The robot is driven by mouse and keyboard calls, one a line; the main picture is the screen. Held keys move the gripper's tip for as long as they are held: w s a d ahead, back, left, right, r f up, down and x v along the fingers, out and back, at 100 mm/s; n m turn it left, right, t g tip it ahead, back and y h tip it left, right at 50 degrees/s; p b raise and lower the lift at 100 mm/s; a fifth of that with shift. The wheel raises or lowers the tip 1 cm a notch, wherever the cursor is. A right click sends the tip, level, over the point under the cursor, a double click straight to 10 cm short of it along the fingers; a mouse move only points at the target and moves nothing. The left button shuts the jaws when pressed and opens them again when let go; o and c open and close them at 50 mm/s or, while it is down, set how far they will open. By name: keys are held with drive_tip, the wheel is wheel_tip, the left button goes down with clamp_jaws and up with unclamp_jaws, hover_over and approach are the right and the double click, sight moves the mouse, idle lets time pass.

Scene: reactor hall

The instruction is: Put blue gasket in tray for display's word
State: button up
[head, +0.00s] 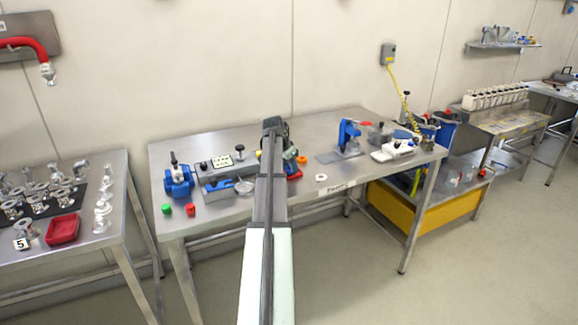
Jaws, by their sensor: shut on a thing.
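My arm reaches up the middle of the picture, over the steel table (330,130). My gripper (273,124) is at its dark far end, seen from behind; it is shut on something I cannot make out. No blue gasket can be told apart; my arm hides part of the table. A red tray (63,230) lies on the left table. A grey device with a small pale panel (222,160) stands left of my arm; no word is readable. A red and blue thing (293,172) shows partly, right of my arm.
A blue pump-like unit (178,181), green cap (166,209) and red cap (190,210) are at the table's left. A white ring (321,178) lies near the front edge, an orange ring (301,159) behind it. A blue press (348,135) stands right. Metal fittings crowd the left table.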

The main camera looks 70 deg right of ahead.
drive_tip(key=shift+f, duration=0.3)
drive_tip(key=o, duration=1.1)
drive_tip(key=shift+o, duration=0.3)
drive_tip(key=shift+r, duration=0.1)
drive_tip(key=shift+o, duration=0.2)
drive_tip(key=v, duration=1.3)
drive_tip(key=shift+r, duration=0.25)
